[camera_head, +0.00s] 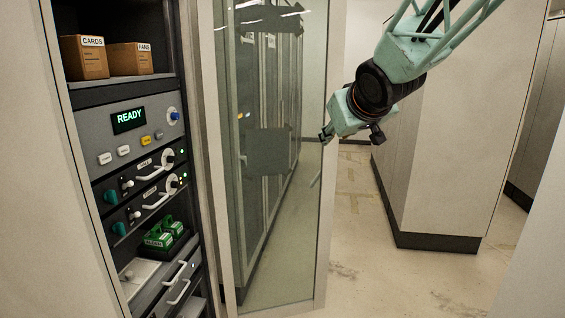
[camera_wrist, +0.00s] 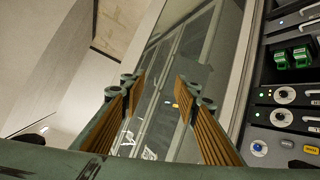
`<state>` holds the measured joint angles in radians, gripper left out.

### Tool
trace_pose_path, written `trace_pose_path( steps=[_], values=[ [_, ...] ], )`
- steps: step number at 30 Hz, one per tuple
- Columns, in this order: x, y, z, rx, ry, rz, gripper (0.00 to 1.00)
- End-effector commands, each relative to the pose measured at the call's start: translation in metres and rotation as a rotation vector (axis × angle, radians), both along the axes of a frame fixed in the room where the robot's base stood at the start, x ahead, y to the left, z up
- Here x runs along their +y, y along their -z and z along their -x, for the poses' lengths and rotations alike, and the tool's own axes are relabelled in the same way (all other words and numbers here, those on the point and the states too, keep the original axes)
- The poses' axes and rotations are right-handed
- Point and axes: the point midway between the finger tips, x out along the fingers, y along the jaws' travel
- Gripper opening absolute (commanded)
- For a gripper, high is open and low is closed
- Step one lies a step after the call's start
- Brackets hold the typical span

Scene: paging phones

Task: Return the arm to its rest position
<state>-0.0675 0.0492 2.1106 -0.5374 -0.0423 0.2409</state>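My gripper (camera_head: 322,135) hangs at the upper middle of the head view, in front of the open glass door (camera_head: 318,230) of the rack. In the wrist view my gripper (camera_wrist: 158,95) shows two ribbed brown fingers spread apart with nothing between them. The glass door (camera_wrist: 165,60) lies behind the fingers there. I cannot tell how close the fingertips are to the glass.
The rack (camera_head: 120,180) at the left has a panel screen (camera_head: 128,120) reading READY, drawers with white handles, green blocks (camera_head: 165,233) and boxes (camera_head: 85,58) labelled CARDS and FANS. A pale cabinet (camera_head: 450,130) stands at the right. Floor (camera_head: 365,250) between is clear.

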Motion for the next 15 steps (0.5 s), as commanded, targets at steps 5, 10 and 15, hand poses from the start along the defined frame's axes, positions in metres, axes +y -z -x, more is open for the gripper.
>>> trace_pose_path(
  steps=[5, 10, 15],
  values=[
    [-0.022, 0.003, 0.042, 0.048, 0.057, 0.002, 0.29],
    [-0.039, 0.009, 0.083, 0.099, 0.105, 0.002, 0.29],
    [-0.054, 0.017, 0.127, 0.153, 0.149, -0.001, 0.29]
  ],
)
